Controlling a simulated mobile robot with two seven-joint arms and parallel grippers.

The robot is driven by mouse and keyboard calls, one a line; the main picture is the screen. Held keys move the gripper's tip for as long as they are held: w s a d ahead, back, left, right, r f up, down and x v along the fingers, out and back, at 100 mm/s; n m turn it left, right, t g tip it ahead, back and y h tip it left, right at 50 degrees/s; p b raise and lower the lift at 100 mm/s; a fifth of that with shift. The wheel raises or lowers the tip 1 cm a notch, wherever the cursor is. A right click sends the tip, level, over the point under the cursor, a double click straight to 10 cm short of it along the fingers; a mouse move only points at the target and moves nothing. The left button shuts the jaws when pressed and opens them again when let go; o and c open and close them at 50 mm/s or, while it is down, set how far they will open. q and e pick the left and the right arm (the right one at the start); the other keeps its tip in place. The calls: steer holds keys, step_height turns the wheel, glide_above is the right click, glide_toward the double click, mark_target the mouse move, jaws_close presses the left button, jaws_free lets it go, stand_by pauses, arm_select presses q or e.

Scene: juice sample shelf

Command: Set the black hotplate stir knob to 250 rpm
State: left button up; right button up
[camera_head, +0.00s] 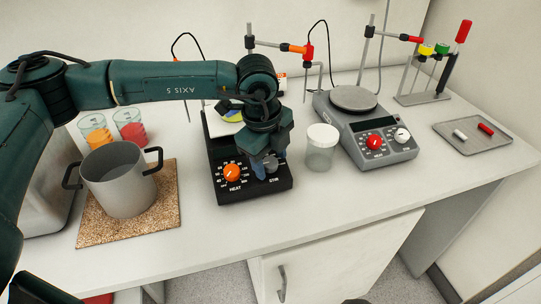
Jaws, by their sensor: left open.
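The black hotplate (227,189) stands on the counter, with an orange heat knob (232,172) on the left of its sloped front panel. Its stir knob (271,163) is on the right of the panel, grey and mostly hidden by my gripper. My left gripper (264,171) points down over the stir knob with its fingers at either side of it. It is open. I cannot tell whether the fingers touch the knob. The stir setting cannot be read. My right gripper is not in view.
A grey hotplate (392,157) with red and white knobs stands to the right, with a lidded white jar (320,148) between. A tray (448,130) lies far right.

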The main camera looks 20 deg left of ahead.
arm_select(q)
steer(key=c, duration=1)
steer(key=shift+o, duration=0.2)
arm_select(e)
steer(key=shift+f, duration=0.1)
